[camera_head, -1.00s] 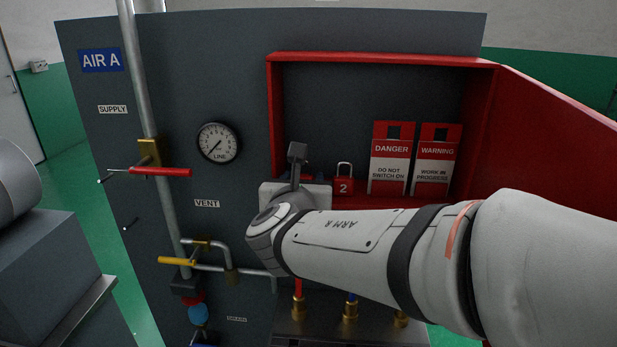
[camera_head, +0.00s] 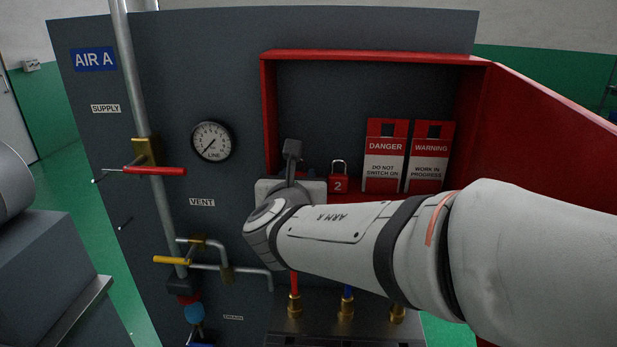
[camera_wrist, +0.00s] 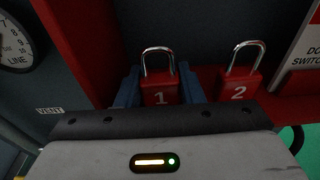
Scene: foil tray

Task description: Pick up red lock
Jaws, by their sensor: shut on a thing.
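Two red padlocks with silver shackles stand upright side by side in the red cabinet. In the wrist view the red lock marked 1 (camera_wrist: 159,92) is between the two blue fingers of my gripper (camera_wrist: 158,88), which are shut on its sides. The red lock marked 2 (camera_wrist: 239,84) stands just right of the gripper, apart from it; it also shows in the head view (camera_head: 339,180). In the head view my gripper is at the cabinet's lower left, and my arm and wrist hide most of lock 1.
The red cabinet (camera_head: 375,56) has its door (camera_head: 555,110) open to the right. A DANGER tag (camera_head: 384,155) and a WARNING tag (camera_head: 428,157) stand right of lock 2. A gauge (camera_head: 211,141) and pipes with red (camera_head: 155,171) and yellow handles (camera_head: 171,260) are to the left.

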